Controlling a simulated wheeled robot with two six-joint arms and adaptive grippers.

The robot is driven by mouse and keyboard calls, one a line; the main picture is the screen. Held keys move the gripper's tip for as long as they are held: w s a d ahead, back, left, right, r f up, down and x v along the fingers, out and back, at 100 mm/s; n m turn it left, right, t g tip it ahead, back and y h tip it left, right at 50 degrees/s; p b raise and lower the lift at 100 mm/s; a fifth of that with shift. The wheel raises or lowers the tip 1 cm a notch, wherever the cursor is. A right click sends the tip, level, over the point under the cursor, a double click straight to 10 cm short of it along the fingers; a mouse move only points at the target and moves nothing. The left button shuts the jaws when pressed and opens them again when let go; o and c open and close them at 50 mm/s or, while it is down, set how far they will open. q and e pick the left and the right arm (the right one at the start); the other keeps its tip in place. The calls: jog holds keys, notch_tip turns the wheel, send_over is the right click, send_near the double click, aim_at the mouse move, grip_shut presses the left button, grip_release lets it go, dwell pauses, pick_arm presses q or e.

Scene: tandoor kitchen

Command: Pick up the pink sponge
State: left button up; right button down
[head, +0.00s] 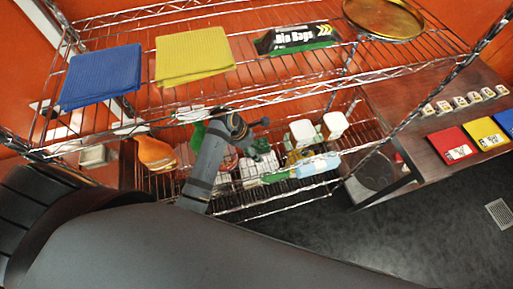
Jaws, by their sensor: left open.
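My left gripper (262,138) is in the middle of the head view, at the front of the lower wire shelf (240,206). It is open, and I see nothing between its fingers. I cannot clearly make out the pink sponge. A small pinkish patch shows just behind my left gripper and wrist, among the lower shelf's items, but it is too small and too covered to name. My right gripper is not in view.
The upper shelf holds a blue cloth (101,75), a yellow cloth (193,56), a bin bags box (296,38) and a brass tray (384,17). Below are an orange item (155,153), white-topped bottles (335,124) and a light-blue item (319,166). A table (440,130) stands right.

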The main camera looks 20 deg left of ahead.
aim_at(255, 147)
pick_arm(q)
jog(key=shift+f, duration=0.25)
jog(key=shift+c, duration=0.2)
jog(key=c, duration=0.8)
notch_tip(255, 147, up, 11)
jog(key=shift+f+b, duration=0.2)
jog(key=shift+b, duration=0.9)
